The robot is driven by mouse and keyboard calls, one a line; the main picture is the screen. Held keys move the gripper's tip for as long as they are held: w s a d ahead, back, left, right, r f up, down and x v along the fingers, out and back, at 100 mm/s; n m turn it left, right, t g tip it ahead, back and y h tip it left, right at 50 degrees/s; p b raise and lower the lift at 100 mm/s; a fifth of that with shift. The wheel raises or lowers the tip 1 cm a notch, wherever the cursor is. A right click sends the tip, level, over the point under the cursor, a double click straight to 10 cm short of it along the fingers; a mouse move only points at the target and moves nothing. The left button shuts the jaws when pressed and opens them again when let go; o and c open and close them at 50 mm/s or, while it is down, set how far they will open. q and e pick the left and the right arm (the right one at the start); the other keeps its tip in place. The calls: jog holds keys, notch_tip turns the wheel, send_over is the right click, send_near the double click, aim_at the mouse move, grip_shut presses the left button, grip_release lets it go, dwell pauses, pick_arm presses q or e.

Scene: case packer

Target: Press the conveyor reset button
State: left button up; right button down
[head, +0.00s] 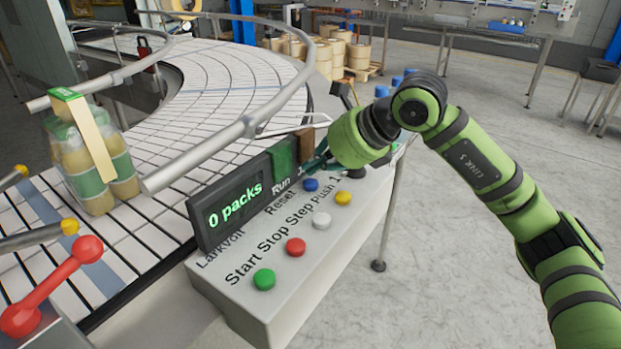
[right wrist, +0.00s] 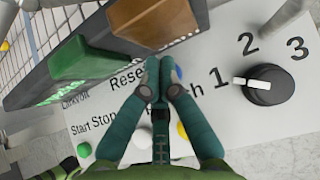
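The blue button (head: 311,184) lies beside the word Reset on the sloped grey control panel (head: 230,292). My right gripper (head: 316,162) is just above and behind it, over the panel's upper edge. In the right wrist view my right gripper (right wrist: 161,80) has its fingertips together with nothing between them. The blue button (right wrist: 178,74) shows there only as a sliver, mostly hidden by the fingertips. I cannot tell whether they touch it. My left gripper is not in view.
Green (head: 264,279), red (head: 296,247), white (head: 321,220) and yellow (head: 343,199) buttons line the panel. A display (head: 232,208) reading 0 packs stands behind them, with a green lamp block (head: 282,159). A black rotary knob (right wrist: 268,85) sits right of the gripper.

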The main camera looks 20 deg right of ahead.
jog(key=shift+r+p, duration=1.75)
jog(key=shift+r, duration=0.8)
